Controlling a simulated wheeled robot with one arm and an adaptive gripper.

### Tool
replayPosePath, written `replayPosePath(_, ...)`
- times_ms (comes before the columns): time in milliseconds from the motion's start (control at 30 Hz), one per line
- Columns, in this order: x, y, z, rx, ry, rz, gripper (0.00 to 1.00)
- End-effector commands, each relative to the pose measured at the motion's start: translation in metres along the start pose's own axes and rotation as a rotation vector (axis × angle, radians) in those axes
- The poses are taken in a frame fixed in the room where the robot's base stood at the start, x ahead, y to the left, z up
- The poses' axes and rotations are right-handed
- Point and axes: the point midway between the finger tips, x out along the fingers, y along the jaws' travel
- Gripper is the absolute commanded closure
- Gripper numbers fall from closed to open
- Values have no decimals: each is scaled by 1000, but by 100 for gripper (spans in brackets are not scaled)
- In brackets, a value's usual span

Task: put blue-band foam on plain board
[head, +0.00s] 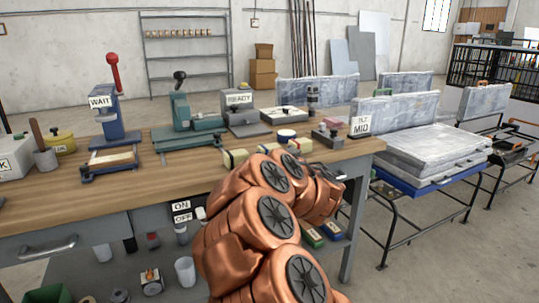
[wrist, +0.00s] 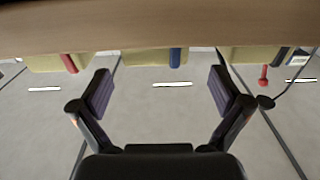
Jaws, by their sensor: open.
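The blue-band foam (wrist: 148,58) is a pale yellow block with a blue band, in the middle of a row of three at the wooden table edge in the wrist view. In the head view, the middle block (head: 268,148) of the row appears to be it, partly behind my arm. My gripper (wrist: 160,85) is open and empty, its fingers spread below and to either side of the blue-band block, apart from it. In the head view my arm hides most of the gripper. A flat wooden board (head: 110,162) lies on the blue stand at left; I cannot tell if it is the plain board.
Foam blocks (wrist: 35,63) flank the blue-band one, the left with a red band. The workbench (head: 190,183) carries a WAIT press (head: 107,110), a green vise-like machine (head: 185,120) and a READY machine (head: 240,115). A covered blue-framed table (head: 430,160) stands to the right.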

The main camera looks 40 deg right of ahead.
Motion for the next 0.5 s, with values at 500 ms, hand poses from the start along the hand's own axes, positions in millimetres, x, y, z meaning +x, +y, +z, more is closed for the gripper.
replayPosePath(500,43,5,0,-2,3,-2,0)
